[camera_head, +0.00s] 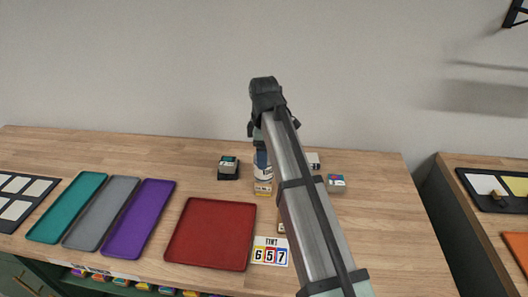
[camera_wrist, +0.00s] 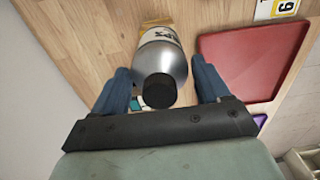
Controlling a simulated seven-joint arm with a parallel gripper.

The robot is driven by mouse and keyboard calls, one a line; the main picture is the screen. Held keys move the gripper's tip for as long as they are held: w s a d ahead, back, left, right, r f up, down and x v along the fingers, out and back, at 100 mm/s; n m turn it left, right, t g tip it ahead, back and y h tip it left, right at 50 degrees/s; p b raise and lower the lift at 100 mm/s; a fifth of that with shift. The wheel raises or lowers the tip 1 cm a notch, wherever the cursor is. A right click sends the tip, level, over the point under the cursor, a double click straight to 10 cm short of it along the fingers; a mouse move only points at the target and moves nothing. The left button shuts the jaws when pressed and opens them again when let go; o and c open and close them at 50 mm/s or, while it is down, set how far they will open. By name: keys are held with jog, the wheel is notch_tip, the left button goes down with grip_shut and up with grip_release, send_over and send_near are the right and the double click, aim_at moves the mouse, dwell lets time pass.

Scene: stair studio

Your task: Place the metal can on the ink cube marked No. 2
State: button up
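The metal can (camera_wrist: 165,58), silver with a black cap and a pale lettered label, stands between the fingers of my gripper (camera_wrist: 161,80) in the wrist view. The fingers are apart, one on each side of it, with narrow gaps showing. In the head view my gripper (camera_head: 262,132) is over the can (camera_head: 263,172), whose top it hides.
A red tray (camera_head: 212,234) lies in front, left of a card reading 657 (camera_head: 270,252). Purple (camera_head: 139,220), grey (camera_head: 101,213) and teal (camera_head: 67,208) trays lie further left. My arm hides part of the table at right and another cube partly.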

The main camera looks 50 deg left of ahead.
jog(key=shift+o, duration=1.3)
notch_tip(320, 180, up, 12)
jog(key=shift+r, duration=0.15)
